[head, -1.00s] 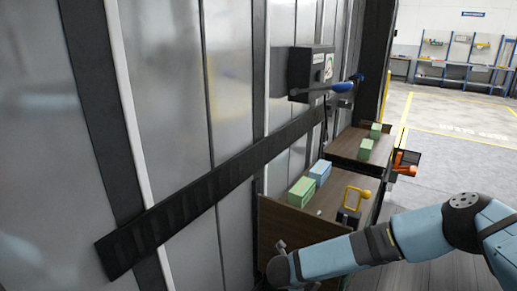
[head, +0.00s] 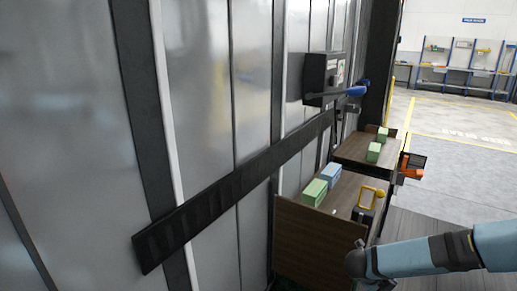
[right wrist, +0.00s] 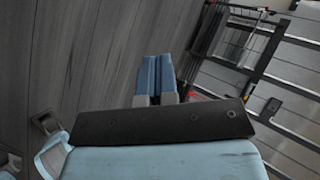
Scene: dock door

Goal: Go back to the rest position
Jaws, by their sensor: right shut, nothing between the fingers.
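My right arm comes in from the right edge of the head view, light blue with a dark band. Its far end, with the right gripper (head: 360,244), is small and partly hidden near the front of the wooden cart. In the right wrist view the two blue fingers of the right gripper (right wrist: 157,62) lie side by side, closed, with nothing between them. Grey floor shows beyond them. My left arm and gripper are not in view.
A wooden cart (head: 300,240) holds green boxes (head: 315,192), a blue box (head: 331,172) and a yellow-handled item (head: 372,195). A metal door wall (head: 195,90) with a black rail (head: 230,190) fills the left. A black box with a blue lever (head: 340,92) is mounted there. Open floor (head: 450,200) lies right.

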